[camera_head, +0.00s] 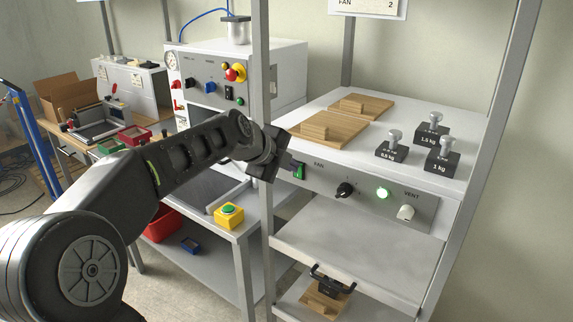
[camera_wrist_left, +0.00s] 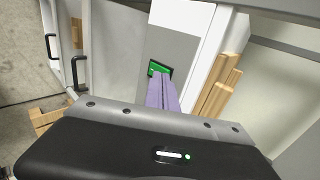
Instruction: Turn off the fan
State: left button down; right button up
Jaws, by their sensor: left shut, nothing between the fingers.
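The control panel (camera_head: 370,195) is a grey strip on the front of the white unit at right. My right gripper is not in view.
Wooden boards (camera_head: 335,123) and several black weights (camera_head: 434,132) stand on the white top above the panel. A grey upright post (camera_head: 262,60) is close to my left gripper. A yellow box with a green button (camera_head: 229,215) sits lower left.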

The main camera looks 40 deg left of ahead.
pick_arm(q)
jog(key=shift+w+r+g+p, duration=0.1)
jog(key=shift+w+g+p, duration=0.3)
jog(key=shift+p, duration=0.55)
jog(key=shift+r, duration=0.15)
jog(key=shift+r, duration=0.7)
